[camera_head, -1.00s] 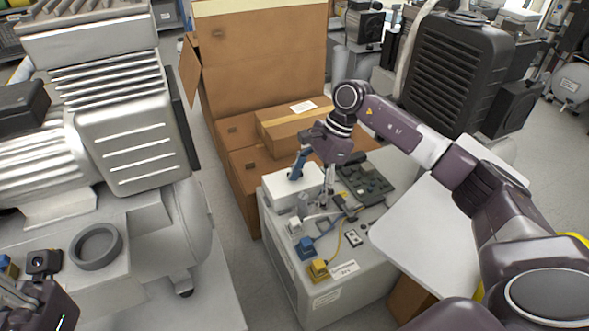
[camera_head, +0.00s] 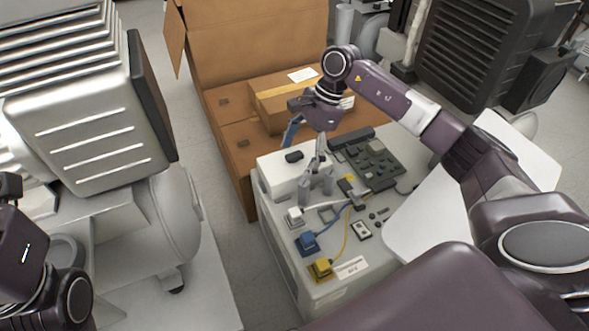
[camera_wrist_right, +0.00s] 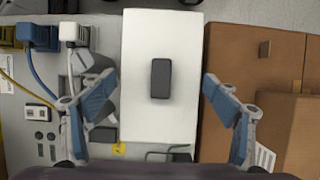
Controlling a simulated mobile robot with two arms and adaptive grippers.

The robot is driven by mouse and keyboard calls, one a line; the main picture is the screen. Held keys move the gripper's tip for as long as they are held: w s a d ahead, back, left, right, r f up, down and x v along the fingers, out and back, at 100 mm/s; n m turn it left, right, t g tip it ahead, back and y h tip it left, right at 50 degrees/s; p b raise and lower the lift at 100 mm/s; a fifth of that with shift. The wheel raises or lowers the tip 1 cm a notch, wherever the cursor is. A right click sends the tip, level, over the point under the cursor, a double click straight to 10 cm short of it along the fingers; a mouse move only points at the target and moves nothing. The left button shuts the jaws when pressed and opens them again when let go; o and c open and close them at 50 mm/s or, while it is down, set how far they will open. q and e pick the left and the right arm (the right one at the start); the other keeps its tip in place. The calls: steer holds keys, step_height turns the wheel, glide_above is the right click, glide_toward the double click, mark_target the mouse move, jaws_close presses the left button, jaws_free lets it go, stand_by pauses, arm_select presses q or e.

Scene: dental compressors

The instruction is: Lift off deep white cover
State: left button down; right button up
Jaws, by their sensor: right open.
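The deep white cover (camera_head: 275,172) is a plain white box shape on the grey cabinet top, with a dark handle (camera_head: 294,156) on it. In the right wrist view the cover (camera_wrist_right: 160,120) is seen from above, its handle (camera_wrist_right: 160,78) centred. My right gripper (camera_head: 304,148) is open and empty above the cover. In the wrist view its blue-padded fingers (camera_wrist_right: 161,84) are spread beyond the cover's two long sides, with the handle between them. No contact with the cover is clear. Part of my left arm shows at lower left; its fingers are not visible.
Blue (camera_head: 307,243) and yellow (camera_head: 320,267) connectors with cables lie on the cabinet top (camera_head: 345,285), near a dark circuit board (camera_head: 378,160). Cardboard boxes (camera_head: 230,155) stand directly behind the cover. A large grey compressor (camera_head: 90,130) fills the left side.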

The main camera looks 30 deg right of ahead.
steer(key=shift+x, duration=1.1)
steer(key=c, duration=1)
